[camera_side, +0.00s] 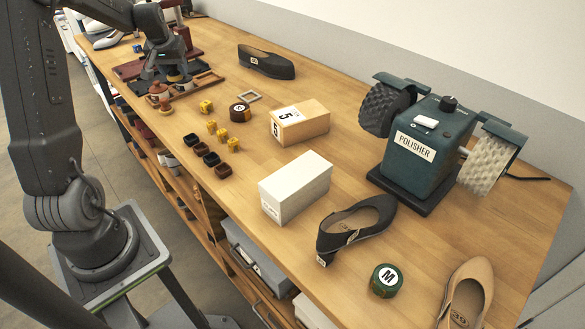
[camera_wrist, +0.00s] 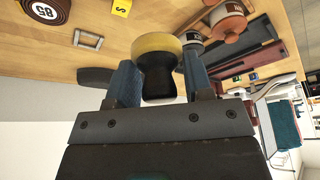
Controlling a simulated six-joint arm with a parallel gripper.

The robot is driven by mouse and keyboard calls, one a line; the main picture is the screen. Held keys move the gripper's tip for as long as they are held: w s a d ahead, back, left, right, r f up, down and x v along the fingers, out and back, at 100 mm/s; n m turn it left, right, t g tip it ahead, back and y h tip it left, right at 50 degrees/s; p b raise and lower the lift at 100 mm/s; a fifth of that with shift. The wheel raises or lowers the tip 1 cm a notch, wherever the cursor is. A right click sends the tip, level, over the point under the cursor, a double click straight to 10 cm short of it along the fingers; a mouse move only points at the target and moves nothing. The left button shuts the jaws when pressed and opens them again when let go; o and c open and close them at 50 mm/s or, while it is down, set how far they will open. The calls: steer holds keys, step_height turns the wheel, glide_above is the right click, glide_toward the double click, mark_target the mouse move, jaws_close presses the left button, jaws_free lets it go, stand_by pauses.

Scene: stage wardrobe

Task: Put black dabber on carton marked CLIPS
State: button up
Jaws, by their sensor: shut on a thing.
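My gripper (camera_wrist: 158,72) is shut on the black dabber (camera_wrist: 160,85), which has a dark waisted handle and a pale yellow pad. In the wrist view the handle sits between the two blue fingers. In the side view my gripper (camera_side: 173,74) is at the far left of the bench, over a rack of small pots; the dabber is hard to make out there. A white carton (camera_side: 303,181) lies at the middle of the bench, well to the right of my gripper. It has a small label on its near end, too small to read.
A tan box marked 5 (camera_side: 305,120) lies behind the white carton. Yellow cubes (camera_side: 211,127) and small dark bins (camera_side: 190,140) lie between rack and carton. A black shoe (camera_side: 358,225) is close right of the carton. A green polisher (camera_side: 420,145) stands at the back right.

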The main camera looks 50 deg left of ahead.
steer(key=w+d+r+m+t+h, duration=0.1)
steer(key=w+d+r+m, duration=0.15)
steer(key=d, duration=0.65)
steer(key=w+d+r+m+h, duration=0.15)
steer(key=d+m, duration=0.25)
steer(key=d, duration=0.5)
steer(key=m+h, duration=0.2)
steer(key=m, duration=0.6)
glide_above(306, 171)
steer(key=s+a, duration=0.1)
steer(key=s, duration=0.1)
steer(key=shift+n, duration=0.25)
steer(key=f, duration=0.4)
steer(key=shift+w+a+f, duration=0.1)
steer(key=shift+w+f, duration=0.1)
steer(key=shift+f, duration=0.15)
steer(key=shift+w+d+f, duration=0.1)
steer(key=shift+d+f, duration=0.25)
steer(key=shift+f, duration=1.9)
steer(key=shift+f, duration=0.1)
steer(key=o, duration=0.9)
